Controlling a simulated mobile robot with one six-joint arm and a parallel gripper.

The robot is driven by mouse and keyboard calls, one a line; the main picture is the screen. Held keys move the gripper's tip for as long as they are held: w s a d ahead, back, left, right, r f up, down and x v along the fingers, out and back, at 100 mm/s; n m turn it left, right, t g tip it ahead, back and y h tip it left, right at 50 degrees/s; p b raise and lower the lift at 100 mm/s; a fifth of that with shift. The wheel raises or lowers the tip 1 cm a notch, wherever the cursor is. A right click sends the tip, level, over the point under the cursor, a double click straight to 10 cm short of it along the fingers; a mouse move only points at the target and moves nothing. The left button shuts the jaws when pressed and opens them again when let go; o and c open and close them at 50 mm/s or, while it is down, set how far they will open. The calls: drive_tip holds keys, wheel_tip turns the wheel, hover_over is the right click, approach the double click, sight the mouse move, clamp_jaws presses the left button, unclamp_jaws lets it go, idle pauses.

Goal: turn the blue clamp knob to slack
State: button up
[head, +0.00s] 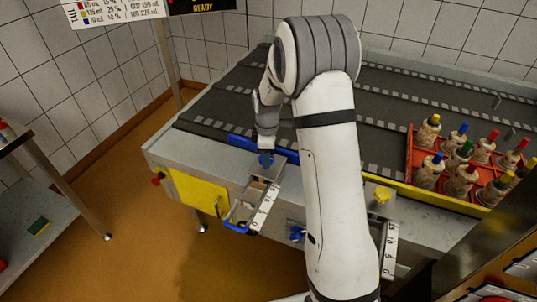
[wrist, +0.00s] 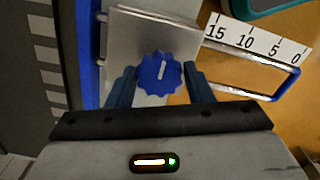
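The blue clamp knob (wrist: 160,73) is scalloped, with a white line on its face pointing nearly straight up in the wrist view, tilted slightly right. It sits on a grey metal block (wrist: 130,32). My gripper (wrist: 160,72) is over it, with one blue finger on each side of the knob. The fingers look open, with a thin gap on each side; contact is hard to judge. In the head view my gripper (head: 266,159) is at the conveyor's near edge and mostly hides the knob.
A white scale (wrist: 258,40) marked 15 to 0 and a blue loop handle (wrist: 292,82) lie beside the block. A blue rail (head: 240,141) borders the belt. A yellow knob (head: 381,195), another blue knob (head: 297,234) and a red crate (head: 412,160) of bottles stand to the right.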

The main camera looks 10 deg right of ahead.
drive_tip(key=o, duration=0.4)
drive_tip(key=shift+r, duration=0.1)
wheel_tip(320, 180, up, 8)
drive_tip(key=shift+f, duration=0.2)
idle(0.5)
drive_tip(key=shift+s+r, duration=0.3)
drive_tip(key=s+r+m+t, duration=0.1)
drive_tip(key=s+r+m, duration=0.2)
drive_tip(key=s, duration=0.6)
drive_tip(key=s+r+m, duration=0.3)
drive_tip(key=s+m, duration=0.3)
drive_tip(key=s, duration=0.3)
drive_tip(key=s+r+m+t, duration=0.1)
drive_tip(key=s+r+m, duration=0.2)
drive_tip(key=s, duration=0.6)
drive_tip(key=shift+s+d+r+m+t, duration=0.1)
drive_tip(key=shift+s+m+t, duration=0.05)
drive_tip(key=shift+m, duration=0.5)
drive_tip(key=shift+s+m+t, duration=0.1)
drive_tip(key=shift+m+t, duration=0.05)
drive_tip(key=shift+m, duration=0.5)
